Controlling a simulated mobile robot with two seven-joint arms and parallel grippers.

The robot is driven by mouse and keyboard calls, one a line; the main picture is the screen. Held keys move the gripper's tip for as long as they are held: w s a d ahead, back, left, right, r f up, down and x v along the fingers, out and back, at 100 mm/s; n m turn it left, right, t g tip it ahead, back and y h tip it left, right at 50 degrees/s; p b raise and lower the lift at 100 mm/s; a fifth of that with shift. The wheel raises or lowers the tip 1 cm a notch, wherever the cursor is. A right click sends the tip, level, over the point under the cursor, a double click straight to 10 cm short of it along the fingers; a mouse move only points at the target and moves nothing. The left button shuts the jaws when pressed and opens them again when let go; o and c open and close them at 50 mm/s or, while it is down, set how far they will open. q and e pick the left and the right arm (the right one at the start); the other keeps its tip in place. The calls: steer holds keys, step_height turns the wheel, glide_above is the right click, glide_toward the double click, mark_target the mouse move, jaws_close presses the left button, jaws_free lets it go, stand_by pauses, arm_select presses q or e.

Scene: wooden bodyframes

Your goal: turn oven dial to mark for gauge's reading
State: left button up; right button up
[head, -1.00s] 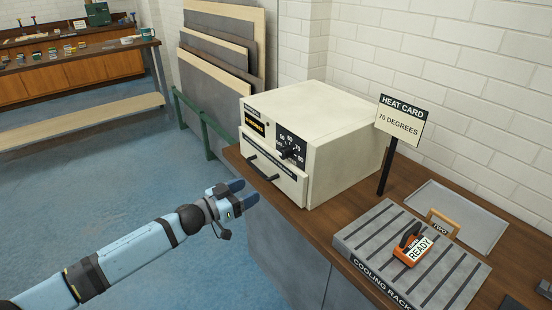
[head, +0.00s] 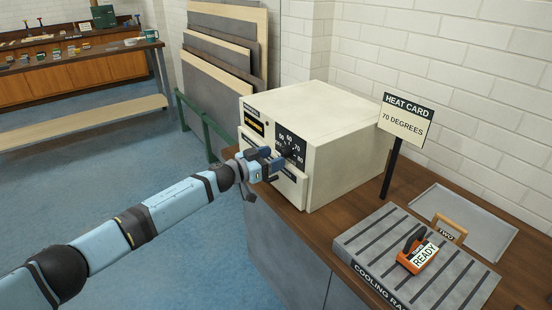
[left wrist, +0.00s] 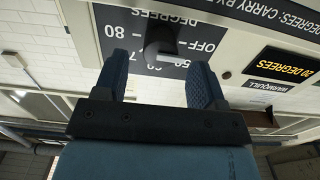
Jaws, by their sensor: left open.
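The cream oven (head: 335,140) stands on the wooden counter. Its black dial panel (head: 300,146) carries the marks 50, 60, 70 and 80, and OFF shows in the left wrist view. The dark dial knob (left wrist: 160,38) lies just ahead of and between my left fingertips; I cannot tell its pointer's setting or whether they touch it. My left gripper (head: 277,160) is open at the oven front and partly hides the panel. The heat card (head: 405,121) reads 70 DEGREES. My right gripper is not in view.
The oven drawer front and handle sit below the dial, partly behind my gripper. On the counter are a cooling rack (head: 372,238) with an orange READY-tagged item (head: 418,254), and a grey tray (head: 480,225). Boards (head: 225,45) lean behind. Blue floor is clear at left.

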arm_select(q)
steer(key=shift+w+d, duration=0.45)
steer(key=shift+d, duration=0.15)
steer(key=shift+w+d, duration=0.1)
steer(key=shift+d, duration=0.05)
steer(key=shift+c, duration=0.2)
steer(key=c, duration=0.9)
